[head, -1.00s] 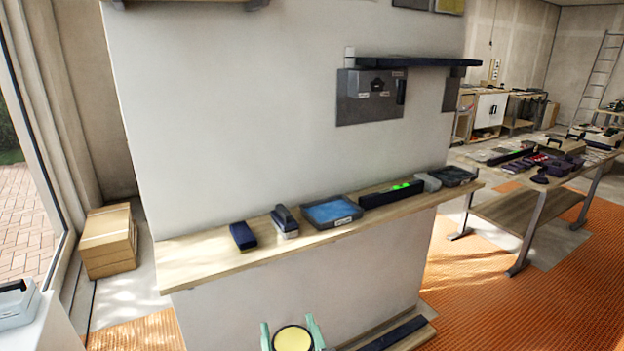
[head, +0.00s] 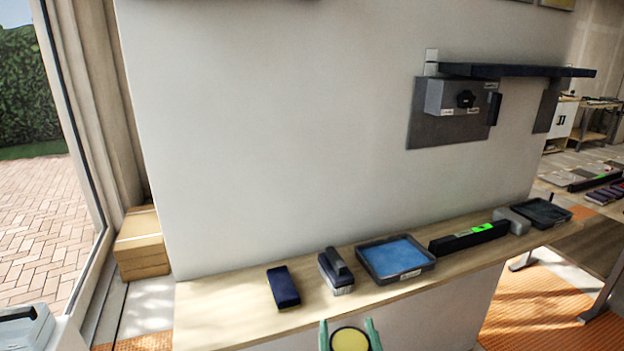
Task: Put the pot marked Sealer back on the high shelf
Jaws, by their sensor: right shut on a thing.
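My right gripper (head: 350,338) is at the bottom edge of the head view, its two green fingers on either side of a round yellow-topped pot (head: 350,340). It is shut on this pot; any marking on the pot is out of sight. A dark high shelf (head: 515,70) is fixed to the pale wall at upper right, above and well away from the gripper. A small white thing stands at its left end. My left gripper is not in view.
A wooden ledge (head: 225,308) runs along the wall, bearing a dark blue block (head: 283,288), a brush (head: 336,272), a blue tray (head: 396,258) and a black level (head: 468,237). A grey box (head: 455,98) hangs under the shelf. Cardboard boxes (head: 141,243) stand at left.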

